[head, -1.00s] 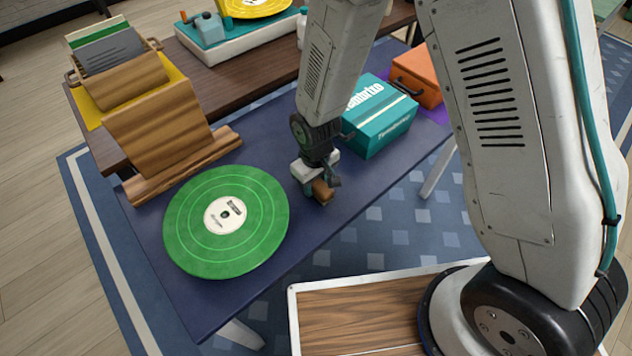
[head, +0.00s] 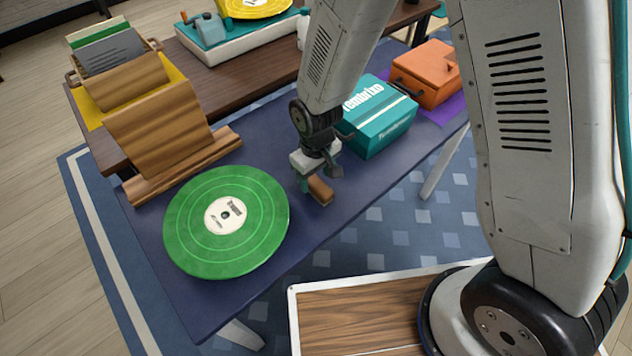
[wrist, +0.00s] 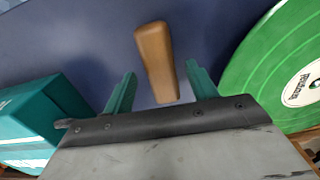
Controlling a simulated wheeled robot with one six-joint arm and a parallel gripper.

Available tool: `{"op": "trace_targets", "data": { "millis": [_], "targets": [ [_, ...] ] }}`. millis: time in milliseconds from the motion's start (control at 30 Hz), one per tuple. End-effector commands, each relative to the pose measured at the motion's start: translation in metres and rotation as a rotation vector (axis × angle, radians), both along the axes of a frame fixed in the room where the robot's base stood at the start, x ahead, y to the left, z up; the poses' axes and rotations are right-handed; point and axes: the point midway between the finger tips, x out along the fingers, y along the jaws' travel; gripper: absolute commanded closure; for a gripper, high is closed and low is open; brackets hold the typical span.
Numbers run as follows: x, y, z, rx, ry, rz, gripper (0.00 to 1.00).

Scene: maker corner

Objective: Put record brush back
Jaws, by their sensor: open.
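The record brush, a brown wooden block (head: 320,191), lies on the navy table near its front edge, right of the green record (head: 180,225). My gripper (head: 318,176) is just above and behind the brush, open and empty. In the wrist view the brush (wrist: 156,60) lies between and beyond the two teal fingers of my gripper (wrist: 161,70), with a gap on each side. The brush's underside is hidden.
A teal box (head: 378,128) stands right of my gripper, with an orange case (head: 428,72) beyond it. A wooden stand (head: 165,130) is at the left. Bare navy tabletop (head: 250,150) lies between the stand and my gripper.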

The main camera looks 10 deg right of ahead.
Motion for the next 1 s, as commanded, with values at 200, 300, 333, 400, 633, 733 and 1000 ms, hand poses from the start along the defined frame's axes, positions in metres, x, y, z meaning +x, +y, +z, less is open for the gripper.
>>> {"op": "trace_targets", "data": {
  "millis": [200, 300, 333, 400, 633, 733, 1000],
  "targets": [
    [0.001, 0.001, 0.049, 0.003, -0.006, 0.000, 0.42],
    [0.001, 0.001, 0.065, 0.002, -0.005, 0.000, 0.42],
    [0.001, 0.000, 0.069, 0.002, -0.003, 0.000, 0.42],
    [0.001, 0.000, 0.077, 0.002, -0.003, 0.000, 0.42],
    [0.000, 0.000, 0.086, 0.001, -0.001, 0.000, 0.42],
    [0.000, -0.001, 0.087, 0.001, -0.002, -0.002, 0.42],
    [-0.006, -0.047, 0.158, 0.014, -0.030, -0.110, 0.42]
  ]
}}
